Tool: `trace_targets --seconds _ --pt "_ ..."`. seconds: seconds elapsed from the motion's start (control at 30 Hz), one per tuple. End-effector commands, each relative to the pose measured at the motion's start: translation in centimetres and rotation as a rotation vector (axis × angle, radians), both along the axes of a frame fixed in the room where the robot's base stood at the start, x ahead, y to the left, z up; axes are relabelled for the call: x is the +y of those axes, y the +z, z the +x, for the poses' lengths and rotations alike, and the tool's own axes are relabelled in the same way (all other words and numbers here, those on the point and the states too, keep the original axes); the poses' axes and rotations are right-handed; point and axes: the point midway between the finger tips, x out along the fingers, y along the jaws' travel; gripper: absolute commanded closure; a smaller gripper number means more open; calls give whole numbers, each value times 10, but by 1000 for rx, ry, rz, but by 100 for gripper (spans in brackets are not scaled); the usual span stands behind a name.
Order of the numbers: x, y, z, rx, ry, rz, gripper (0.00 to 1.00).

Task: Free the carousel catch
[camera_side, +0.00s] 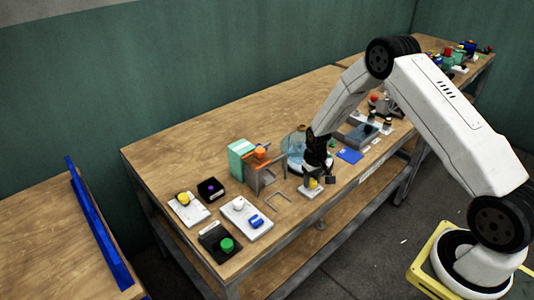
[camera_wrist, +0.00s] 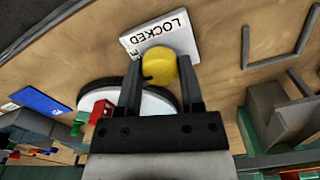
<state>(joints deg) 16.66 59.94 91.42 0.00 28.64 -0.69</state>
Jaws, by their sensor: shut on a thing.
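The catch is a yellow knob (camera_wrist: 159,66) on a white plate (camera_wrist: 136,38) with the printed word LOCKED. In the wrist view my gripper (camera_wrist: 160,85) has one finger on each side of the knob and is shut on it. A second line of print on the plate is mostly hidden behind the knob and finger. In the side view my gripper (camera_side: 317,172) points down at the white plate (camera_side: 310,191), with the yellow knob (camera_side: 314,183) at its tip. A round, pale disc (camera_wrist: 150,103), perhaps the carousel, lies partly hidden behind my fingers.
A teal and grey press (camera_side: 245,160) with an orange top stands left of my gripper. Plates with a green button (camera_side: 227,245), a yellow knob (camera_side: 184,198) and a white knob (camera_side: 238,205) lie at the table's left end. A blue card (camera_side: 349,155) lies to the right.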

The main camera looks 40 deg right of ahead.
Motion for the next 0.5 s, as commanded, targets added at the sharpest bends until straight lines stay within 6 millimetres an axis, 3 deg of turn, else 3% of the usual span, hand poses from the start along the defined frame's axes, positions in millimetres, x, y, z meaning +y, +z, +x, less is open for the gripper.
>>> trace_targets --seconds 0.5 --pt "0 1 1 -1 36 -1 100"
